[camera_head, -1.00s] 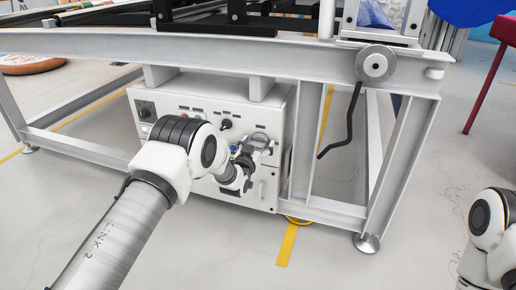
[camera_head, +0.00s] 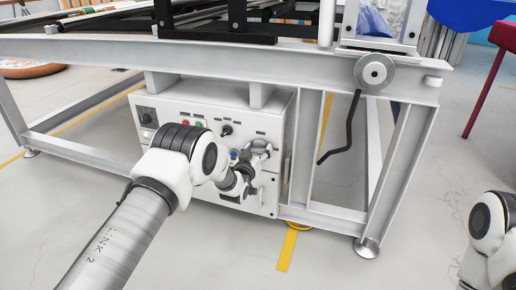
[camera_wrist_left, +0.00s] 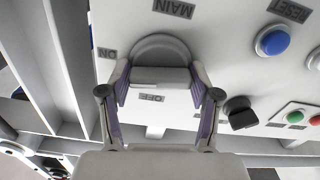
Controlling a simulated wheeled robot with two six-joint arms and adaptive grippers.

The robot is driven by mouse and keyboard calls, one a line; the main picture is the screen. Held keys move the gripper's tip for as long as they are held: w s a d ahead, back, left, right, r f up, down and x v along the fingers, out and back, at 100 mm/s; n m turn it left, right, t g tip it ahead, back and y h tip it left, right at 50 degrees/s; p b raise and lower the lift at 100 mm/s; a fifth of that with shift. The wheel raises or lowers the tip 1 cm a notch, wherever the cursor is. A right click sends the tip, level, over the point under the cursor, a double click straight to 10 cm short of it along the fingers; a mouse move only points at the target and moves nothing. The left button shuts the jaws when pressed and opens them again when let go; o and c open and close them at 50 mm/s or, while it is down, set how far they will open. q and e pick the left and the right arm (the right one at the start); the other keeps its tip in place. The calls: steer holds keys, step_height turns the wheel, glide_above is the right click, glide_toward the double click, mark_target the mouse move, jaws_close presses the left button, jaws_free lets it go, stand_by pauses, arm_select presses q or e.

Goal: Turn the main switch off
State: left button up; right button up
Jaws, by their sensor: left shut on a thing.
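The main switch (camera_wrist_left: 160,50) is a grey round knob on the white control box (camera_head: 165,105), under the machine frame. In the left wrist view, the printed words MAIN, ON and OFF lie around it, with MAIN and OFF upside down. My left gripper (camera_wrist_left: 160,85) is shut on the switch, one finger at each side of its grip. In the head view, my left gripper (camera_head: 258,152) is at the right part of the box front, and the wrist partly hides the panel. My right gripper is out of view; only part of that arm shows at the lower right.
A blue RESET button (camera_wrist_left: 272,40), a black knob (camera_wrist_left: 240,112), a green button (camera_wrist_left: 295,117) and a red button (camera_head: 185,123) are near the switch. The frame's grey legs (camera_head: 305,140) stand close right of the box. Open floor lies in front.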

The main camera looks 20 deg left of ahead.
arm_select(q)
steer(key=n, duration=0.1)
steer(key=n+p, duration=0.1)
steer(key=n, duration=0.1)
steer(key=shift+w+a+r+p, duration=0.1)
steer(key=shift+a+r+p, duration=0.05)
steer(key=shift+r+p, duration=0.15)
steer(key=n+p, duration=0.1)
steer(key=n, duration=0.4)
steer(key=shift+f+p, duration=0.15)
steer(key=shift+p, duration=0.15)
steer(key=n, duration=0.3)
steer(key=shift+a+n+p, duration=0.1)
steer(key=shift+n+p, duration=0.2)
steer(key=shift+p, duration=0.1)
steer(key=n, duration=0.4)
steer(key=shift+f+p, duration=0.1)
steer(key=shift+p, duration=0.25)
steer(key=shift+n, duration=0.3)
steer(key=o, duration=1.1)
steer(key=shift+w, duration=0.1)
steer(key=shift+c, duration=0.2)
steer(key=shift+f, duration=0.2)
